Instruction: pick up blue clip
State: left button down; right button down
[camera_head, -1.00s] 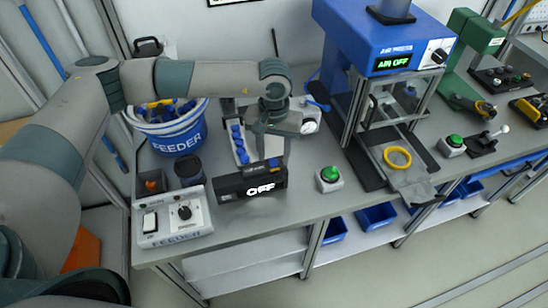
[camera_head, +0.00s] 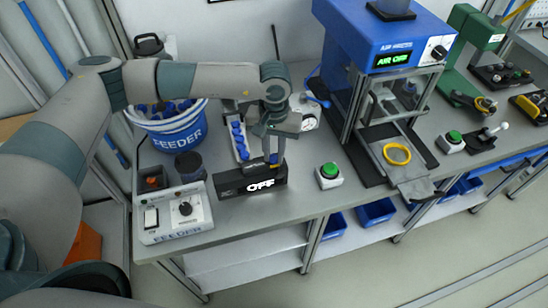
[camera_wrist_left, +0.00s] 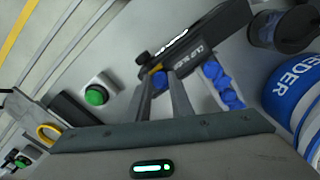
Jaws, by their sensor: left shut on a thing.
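The blue clip (camera_wrist_left: 160,80) shows at the tips of my left gripper (camera_wrist_left: 164,84) in the left wrist view. In the head view, my left gripper (camera_head: 273,155) points down, shut on the clip at the right end of the black feeder unit with the lit OFF sign (camera_head: 262,184). The fingers hide most of the clip. I cannot tell whether the clip still touches the unit. More blue clips lie in a row on the pale track (camera_head: 241,148) behind it. My right gripper is not in view.
A green button (camera_head: 329,176) is to the right. Beyond it stands the blue press (camera_head: 352,38) with a yellow ring (camera_head: 397,153). Bare bench lies around the button.

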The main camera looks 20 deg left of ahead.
aim_at(274, 157)
pick_arm(q)
jog(key=shift+r+b, duration=0.65)
jog(key=shift+b, duration=0.05)
notch_tip(274, 157, up, 2)
jog(key=shift+r+b, duration=0.15)
jog(key=shift+b, duration=0.75)
jog(key=s+d+r+b, duration=0.3)
jog(key=d+r+b, duration=0.2)
jog(key=d, duration=0.6)
notch_tip(274, 157, up, 2)
jog(key=shift+s+r, duration=0.25)
jog(key=shift+s, duration=0.1)
jog(key=shift+f, duration=0.15)
